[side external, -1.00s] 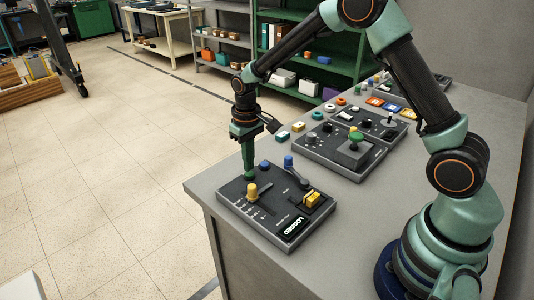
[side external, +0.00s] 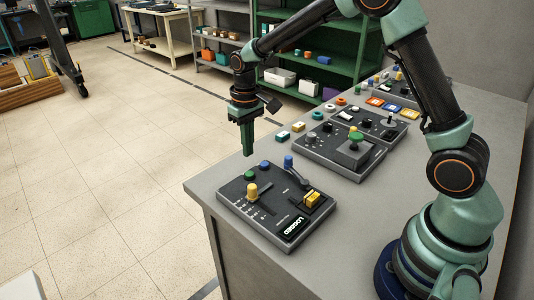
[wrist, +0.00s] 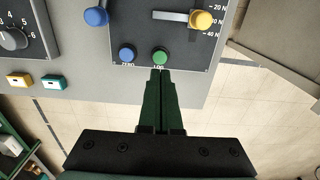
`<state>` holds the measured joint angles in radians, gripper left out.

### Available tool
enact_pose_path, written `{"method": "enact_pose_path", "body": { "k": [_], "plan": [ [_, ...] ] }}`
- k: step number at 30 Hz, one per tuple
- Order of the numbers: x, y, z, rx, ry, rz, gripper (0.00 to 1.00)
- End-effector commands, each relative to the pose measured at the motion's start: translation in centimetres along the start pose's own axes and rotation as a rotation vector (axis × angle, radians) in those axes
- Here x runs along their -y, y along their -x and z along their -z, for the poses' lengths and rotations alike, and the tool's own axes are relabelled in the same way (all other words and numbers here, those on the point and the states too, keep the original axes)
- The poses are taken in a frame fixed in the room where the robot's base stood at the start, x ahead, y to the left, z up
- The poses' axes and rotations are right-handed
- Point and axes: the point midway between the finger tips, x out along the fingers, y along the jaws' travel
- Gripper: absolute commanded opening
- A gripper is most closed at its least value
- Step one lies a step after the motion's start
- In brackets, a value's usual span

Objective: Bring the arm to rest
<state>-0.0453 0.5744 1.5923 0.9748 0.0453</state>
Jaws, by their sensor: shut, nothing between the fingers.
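My gripper (side external: 248,153) is shut and empty, pointing down above the far left corner of the nearest control panel (side external: 232,200). A gap shows between its tips and the panel. In the wrist view the closed fingers (wrist: 160,75) appear just below a green button (wrist: 160,57), with a blue button (wrist: 127,54) beside it. The green button also shows in the side view (side external: 250,175). The panel carries a yellow-knobbed slider (side external: 252,191), a blue-knobbed lever (side external: 289,162), a yellow switch (side external: 313,199) and a lit display (side external: 294,227) that seems to read "LOGGED".
A second panel with a green knob (side external: 356,136) stands farther back on the grey bench (side external: 210,183). Small coloured blocks and rings lie beyond it. Green shelving (side external: 340,75) stands behind the bench. Open air lies left of the bench edge.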

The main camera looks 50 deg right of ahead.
Motion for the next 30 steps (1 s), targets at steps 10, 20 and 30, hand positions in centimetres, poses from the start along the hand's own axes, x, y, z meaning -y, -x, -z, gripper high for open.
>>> {"method": "enact_pose_path", "body": {
  "k": [10, 20, 30],
  "plan": [
    [-0.3, 3.9, -1.4, -0.064, -0.001, 0.003, 0.00],
    [-1.1, 11.3, -7.1, -0.225, -0.001, 0.005, 0.00],
    [-1.8, 14.7, -13.9, -0.387, -0.001, 0.004, 0.00]
  ]
}}
